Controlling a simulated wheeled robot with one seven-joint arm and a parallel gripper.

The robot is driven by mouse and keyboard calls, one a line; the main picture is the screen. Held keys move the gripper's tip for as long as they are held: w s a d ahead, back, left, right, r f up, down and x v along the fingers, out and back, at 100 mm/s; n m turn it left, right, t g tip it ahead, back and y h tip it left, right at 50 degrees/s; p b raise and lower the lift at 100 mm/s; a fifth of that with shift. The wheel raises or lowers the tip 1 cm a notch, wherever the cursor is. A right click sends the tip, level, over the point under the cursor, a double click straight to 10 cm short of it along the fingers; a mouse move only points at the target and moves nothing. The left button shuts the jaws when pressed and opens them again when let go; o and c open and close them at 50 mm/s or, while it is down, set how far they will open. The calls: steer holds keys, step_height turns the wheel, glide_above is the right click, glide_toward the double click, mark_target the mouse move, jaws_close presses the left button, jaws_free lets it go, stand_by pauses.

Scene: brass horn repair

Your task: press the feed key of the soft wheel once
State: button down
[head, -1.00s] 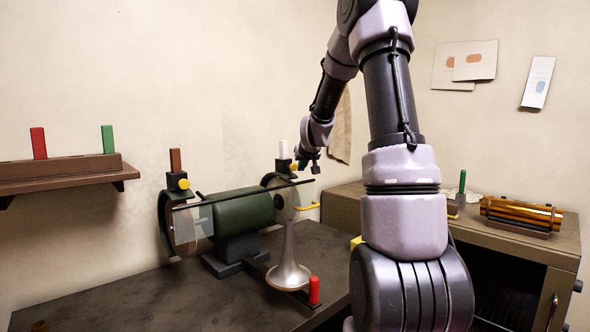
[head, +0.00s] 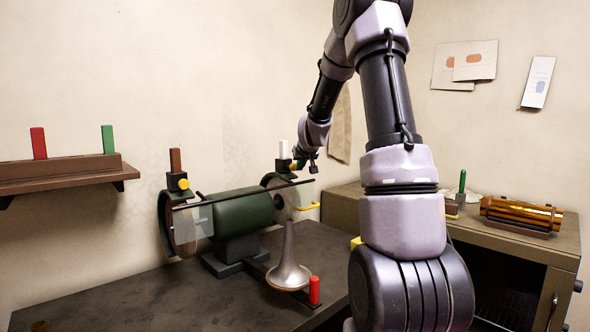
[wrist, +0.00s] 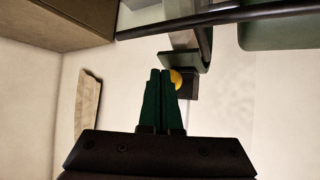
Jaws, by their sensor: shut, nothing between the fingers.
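The green polishing machine (head: 243,211) stands on the bench with a wheel at each end. The left wheel (head: 184,236) has a yellow round key (head: 183,184) below a brown bar. The right wheel (head: 279,200) has a white bar (head: 283,150) above it; its yellow key (wrist: 177,79) is partly hidden behind my fingers in the wrist view. No label shows which wheel is soft. My gripper (wrist: 161,72) is shut and empty, its dark green fingertips right at the right-hand key. I cannot tell whether they touch it.
A cabinet (head: 340,203) is at the right. The bench's left front is clear.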

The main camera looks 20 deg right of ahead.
steer(key=shift+w+a, duration=0.2)
steer(key=shift+w, duration=0.35)
stand_by(0.4)
stand_by(0.4)
steer(key=shift+s+d, duration=0.2)
steer(key=shift+s, duration=0.3)
steer(key=shift+s+d, duration=0.15)
steer(key=shift+s, duration=0.3)
steer(key=s, duration=0.1)
steer(key=s+d, duration=0.1)
steer(key=s, duration=0.2)
steer(key=shift+s+d, duration=0.35)
stand_by(0.4)
